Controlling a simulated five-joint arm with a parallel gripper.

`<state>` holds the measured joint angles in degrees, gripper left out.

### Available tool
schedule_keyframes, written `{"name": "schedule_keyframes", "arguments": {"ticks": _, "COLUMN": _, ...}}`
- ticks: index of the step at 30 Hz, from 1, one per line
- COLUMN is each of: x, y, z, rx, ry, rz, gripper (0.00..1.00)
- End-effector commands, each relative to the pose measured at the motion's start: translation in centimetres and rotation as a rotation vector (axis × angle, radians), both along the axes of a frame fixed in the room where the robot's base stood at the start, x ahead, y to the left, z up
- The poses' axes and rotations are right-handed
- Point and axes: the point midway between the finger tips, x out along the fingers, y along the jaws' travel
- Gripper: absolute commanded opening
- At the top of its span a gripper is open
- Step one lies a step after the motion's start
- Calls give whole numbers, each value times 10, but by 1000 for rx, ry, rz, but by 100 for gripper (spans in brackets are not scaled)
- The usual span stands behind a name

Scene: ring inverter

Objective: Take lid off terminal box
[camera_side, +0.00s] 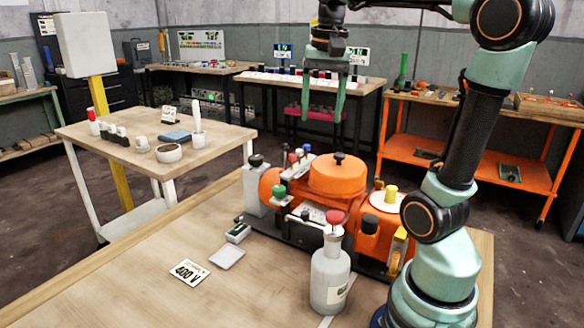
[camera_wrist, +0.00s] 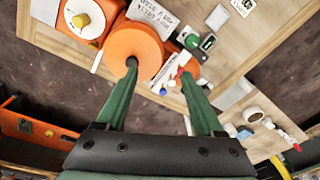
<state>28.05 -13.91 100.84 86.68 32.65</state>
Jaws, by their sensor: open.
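An orange round lid (camera_side: 335,180) with a black knob (camera_side: 338,158) sits on the machine on the wooden bench, apparently the terminal box lid. In the wrist view the orange lid (camera_wrist: 132,42) is at the top, its knob (camera_wrist: 131,62) by the left fingertip. My gripper (camera_side: 322,105) has green fingers, open and empty, hanging above the lid in the side view. In the wrist view my gripper (camera_wrist: 159,72) has its fingers spread, the lid mostly to the left of the gap. The underside of the lid is hidden.
A grey bottle (camera_side: 330,280) with a red top stands at the bench front. A yellow knob (camera_side: 391,193) and a green knob (camera_side: 278,192) rise beside the lid. A 400 V card (camera_side: 188,272) lies on the clear left part of the bench.

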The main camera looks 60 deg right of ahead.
Motion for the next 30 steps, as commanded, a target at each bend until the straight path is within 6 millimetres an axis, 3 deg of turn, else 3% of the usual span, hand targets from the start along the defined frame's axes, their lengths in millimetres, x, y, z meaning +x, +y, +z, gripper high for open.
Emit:
{"name": "schedule_keyframes", "arguments": {"ticks": 1, "x": -3, "y": -16, "z": 6, "rx": 20, "ry": 25, "rz": -91, "gripper": 69}}
{"name": "schedule_keyframes", "arguments": {"ticks": 3, "x": -8, "y": -29, "z": 13, "rx": 40, "ry": 53, "rz": -187, "gripper": 69}}
{"name": "schedule_keyframes", "arguments": {"ticks": 10, "x": -17, "y": -47, "z": 19, "rx": 69, "ry": 92, "rz": -319, "gripper": 69}}
{"name": "schedule_keyframes", "arguments": {"ticks": 21, "x": -17, "y": -46, "z": -35, "rx": 69, "ry": 93, "rz": -317, "gripper": 69}}
{"name": "schedule_keyframes", "arguments": {"ticks": 30, "x": -20, "y": -50, "z": -58, "rx": 69, "ry": 92, "rz": -317, "gripper": 69}}
